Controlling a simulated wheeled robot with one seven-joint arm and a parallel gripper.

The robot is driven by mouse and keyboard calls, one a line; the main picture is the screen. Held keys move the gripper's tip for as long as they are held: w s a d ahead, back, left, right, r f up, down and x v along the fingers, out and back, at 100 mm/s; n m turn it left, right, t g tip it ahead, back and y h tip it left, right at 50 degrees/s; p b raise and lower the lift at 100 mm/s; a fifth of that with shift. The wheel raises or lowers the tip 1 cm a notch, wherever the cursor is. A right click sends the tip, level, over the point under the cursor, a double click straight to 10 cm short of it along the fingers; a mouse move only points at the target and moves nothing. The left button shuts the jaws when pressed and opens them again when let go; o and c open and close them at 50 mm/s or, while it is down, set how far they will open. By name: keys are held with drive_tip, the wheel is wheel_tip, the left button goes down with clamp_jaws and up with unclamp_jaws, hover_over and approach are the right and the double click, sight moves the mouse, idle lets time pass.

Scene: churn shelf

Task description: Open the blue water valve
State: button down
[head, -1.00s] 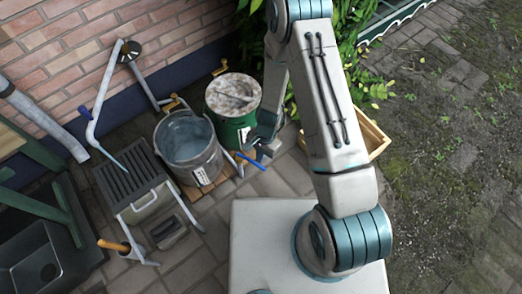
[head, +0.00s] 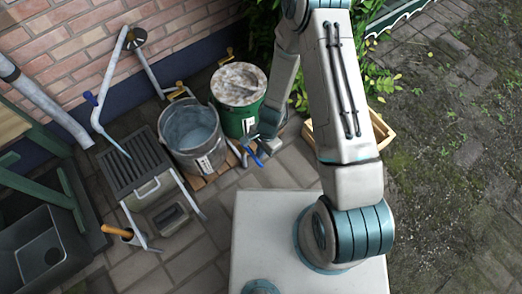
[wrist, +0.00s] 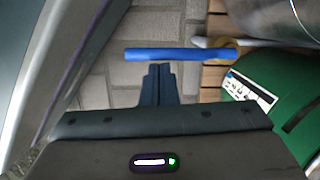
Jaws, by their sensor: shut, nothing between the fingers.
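A blue lever (head: 253,155) sits low beside the green can, at the end of a pale pipe. In the wrist view the blue lever (wrist: 180,54) lies crosswise just beyond my fingertips; a small gap shows between them. My gripper (wrist: 160,68) is shut and empty, its fingers pointing at the lever's left half. In the head view my gripper (head: 263,140) is just above and right of the lever, partly hidden by my arm.
A grey bucket (head: 188,150) and a green can (head: 238,117) stand on wooden slats close to the lever. A wooden crate (head: 381,136) is behind my arm. A slatted black grate (head: 134,165) is at the left. Paving in front of the slats is clear.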

drive_tip(key=shift+s+a+r, duration=0.1)
drive_tip(key=shift+s+r, duration=0.05)
drive_tip(key=p+v, duration=0.7)
drive_tip(key=v, duration=0.2)
drive_tip(key=shift+d+r+p, duration=0.2)
drive_tip(key=shift+r+p, duration=0.15)
drive_tip(key=shift+r, duration=0.1)
drive_tip(key=w+d+r+n+t+p, duration=0.15)
drive_tip(key=r+p, duration=0.45)
drive_tip(key=r, duration=1.1)
drive_tip(key=w+d+r+n+t+p, duration=0.2)
drive_tip(key=r+p, duration=0.5)
drive_tip(key=r, duration=1.1)
drive_tip(key=s+d+r+n+p, duration=0.1)
drive_tip(key=s+d+r+p, duration=0.2)
drive_tip(key=r, duration=0.7)
drive_tip(key=s+d+r+n+h+p, duration=0.1)
drive_tip(key=s+d+r+p, duration=0.3)
drive_tip(key=r, duration=0.6)
drive_tip(key=s+d+r+n+t+h+p, duration=0.1)
drive_tip(key=s+d+r+n+p, duration=0.2)
drive_tip(key=r, duration=0.6)
drive_tip(key=s+p, duration=0.1)
drive_tip(key=p, duration=0.1)
drive_tip(key=shift+s+d+r+p, duration=0.2)
drive_tip(key=shift+d+r+p, duration=0.2)
